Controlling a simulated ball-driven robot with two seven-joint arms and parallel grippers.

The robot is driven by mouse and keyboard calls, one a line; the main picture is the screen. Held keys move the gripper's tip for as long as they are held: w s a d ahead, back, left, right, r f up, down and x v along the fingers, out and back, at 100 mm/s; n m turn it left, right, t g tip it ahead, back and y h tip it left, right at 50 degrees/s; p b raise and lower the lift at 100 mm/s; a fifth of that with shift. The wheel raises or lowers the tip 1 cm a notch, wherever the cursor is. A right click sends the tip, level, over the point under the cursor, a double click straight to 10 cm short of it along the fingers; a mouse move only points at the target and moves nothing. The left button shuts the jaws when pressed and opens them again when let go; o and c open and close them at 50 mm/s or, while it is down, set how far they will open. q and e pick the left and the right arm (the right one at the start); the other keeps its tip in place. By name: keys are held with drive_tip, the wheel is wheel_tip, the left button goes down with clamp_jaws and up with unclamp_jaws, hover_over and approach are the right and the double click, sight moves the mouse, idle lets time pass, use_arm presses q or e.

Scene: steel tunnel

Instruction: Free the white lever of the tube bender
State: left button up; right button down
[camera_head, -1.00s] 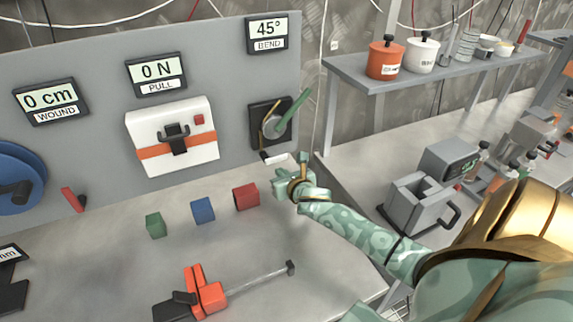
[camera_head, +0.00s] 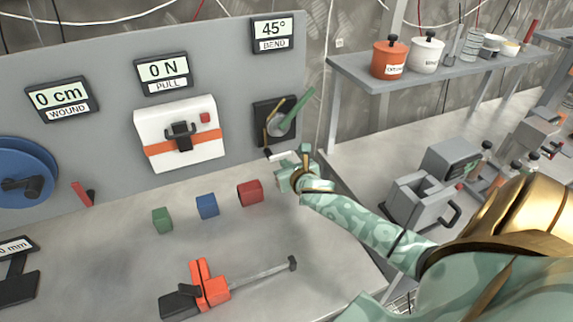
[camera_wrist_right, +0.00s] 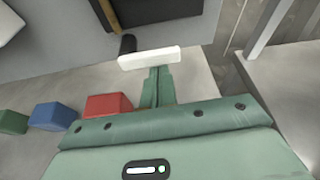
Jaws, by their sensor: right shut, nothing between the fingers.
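The tube bender (camera_head: 275,122) is a dark plate on the grey panel, below the 45° BEND display. A green lever (camera_head: 298,108) slants up to the right from its round hub, and a thin brass-coloured piece stands left of the hub. The white lever (camera_head: 284,155) is a short, near-level bar below the plate; it shows large in the right wrist view (camera_wrist_right: 149,57). My right gripper (camera_head: 284,174) is shut and empty, its fingertips (camera_wrist_right: 158,76) just below the white lever. I cannot tell whether they touch it. My left gripper is not in view.
Green (camera_head: 162,220), blue (camera_head: 207,206) and red (camera_head: 250,194) blocks lie on the bench left of my right gripper. An orange clamp-like tool (camera_head: 209,286) lies nearer. A white box (camera_head: 178,140) and blue reel (camera_head: 22,172) are on the panel.

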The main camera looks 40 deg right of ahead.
sight(282, 155)
drive_tip(key=shift+r+n+p, duration=0.2)
drive_tip(key=shift+n+p, duration=0.1)
drive_tip(key=shift+p, duration=0.2)
drive_tip(key=shift+d+r+n+h+p, duration=0.15)
drive_tip(key=shift+r+n+h+p, duration=0.55)
drive_tip(key=shift+p, duration=0.7)
drive_tip(key=n+h+p, duration=0.1)
drive_tip(key=p, duration=0.1)
drive_tip(key=r+n+p, duration=0.1)
drive_tip(key=n+p, duration=0.1)
drive_tip(key=shift+h, duration=0.4)
drive_tip(key=n+p, duration=0.1)
drive_tip(key=r+n+h+p, duration=0.1)
drive_tip(key=n, duration=0.1)
drive_tip(key=shift+a+p, duration=0.35)
drive_tip(key=shift+p, duration=0.05)
drive_tip(key=shift+w+a+r+n+h+p, duration=0.15)
drive_tip(key=shift+n+h+p, duration=0.3)
drive_tip(key=shift+n, duration=0.45)
drive_tip(key=shift+a+r+n+h, duration=0.15)
drive_tip(key=shift+a+n+h, duration=0.15)
drive_tip(key=shift+n, duration=0.7)
drive_tip(key=shift+d, duration=0.15)
